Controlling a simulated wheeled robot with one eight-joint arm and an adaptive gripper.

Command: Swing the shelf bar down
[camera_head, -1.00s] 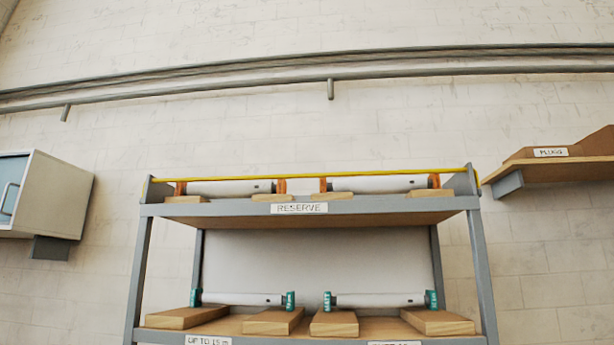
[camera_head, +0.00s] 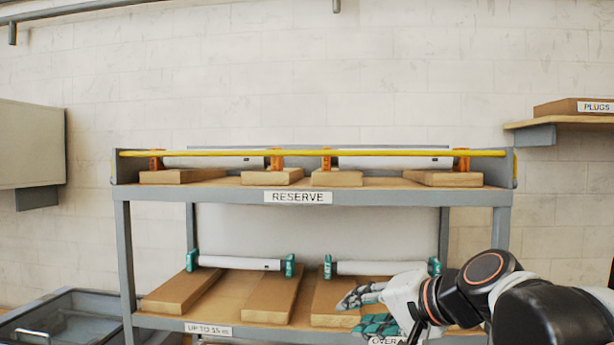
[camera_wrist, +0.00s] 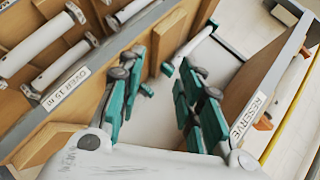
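The yellow shelf bar (camera_head: 312,153) runs straight across the front of the top RESERVE shelf (camera_head: 378,198), in front of the rolls there. In the wrist view the bar (camera_wrist: 293,122) shows at the right edge, beyond the RESERVE label. My gripper (camera_head: 362,309) is in front of the lower shelf at the right, below the bar and apart from it. In the wrist view my gripper (camera_wrist: 165,95) has its teal fingers spread, with nothing between them.
White rolls with orange ends (camera_head: 216,161) lie behind the bar. Rolls with teal ends (camera_head: 240,263) rest on the lower shelf's wooden blocks. A PLUGS shelf (camera_head: 557,122) hangs at right, a cabinet (camera_head: 30,145) at left, and a dark bin (camera_head: 65,318) stands lower left.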

